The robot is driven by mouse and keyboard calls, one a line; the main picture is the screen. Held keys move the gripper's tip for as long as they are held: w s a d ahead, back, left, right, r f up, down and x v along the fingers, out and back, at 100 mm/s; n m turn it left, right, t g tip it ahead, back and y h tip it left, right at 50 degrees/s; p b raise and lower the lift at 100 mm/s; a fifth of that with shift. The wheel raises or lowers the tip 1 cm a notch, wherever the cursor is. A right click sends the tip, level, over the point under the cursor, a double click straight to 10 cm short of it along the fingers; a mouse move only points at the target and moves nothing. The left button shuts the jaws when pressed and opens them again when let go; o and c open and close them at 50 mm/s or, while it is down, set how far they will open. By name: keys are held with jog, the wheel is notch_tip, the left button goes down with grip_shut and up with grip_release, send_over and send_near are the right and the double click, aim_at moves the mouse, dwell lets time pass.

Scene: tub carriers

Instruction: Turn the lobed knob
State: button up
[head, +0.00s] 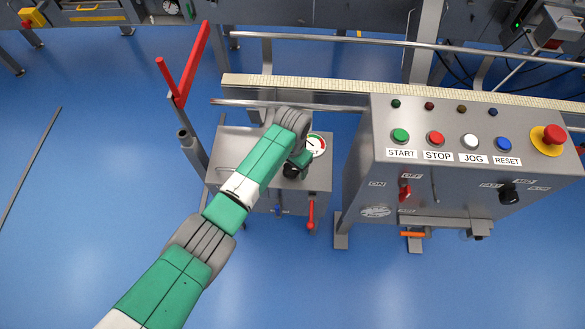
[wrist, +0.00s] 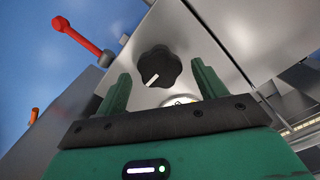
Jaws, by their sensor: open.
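The lobed knob (wrist: 158,67) is black with a white pointer line and sits on a grey metal box. In the wrist view it lies between and beyond the two green fingers of my gripper (wrist: 160,76). The fingers are apart with a gap on each side of the knob, and nothing is held. In the head view, the dark knob (head: 290,171) shows only partly, beside the green end of my gripper (head: 300,160). I cannot tell how far the fingertips stand off the knob's face.
A round gauge (head: 317,146) is beside the gripper. A red lever (head: 311,214) is on the box's lower front. A console (head: 450,170) with several buttons and another black knob (head: 508,195) stands at right. A red upright handle (head: 190,68) is at left. Blue floor is clear in front.

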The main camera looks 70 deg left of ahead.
jog(key=shift+f, duration=0.4)
jog(key=c, duration=1)
jog(key=shift+o, duration=0.2)
jog(key=shift+r+n+p, duration=0.1)
jog(key=shift+n+p, duration=0.2)
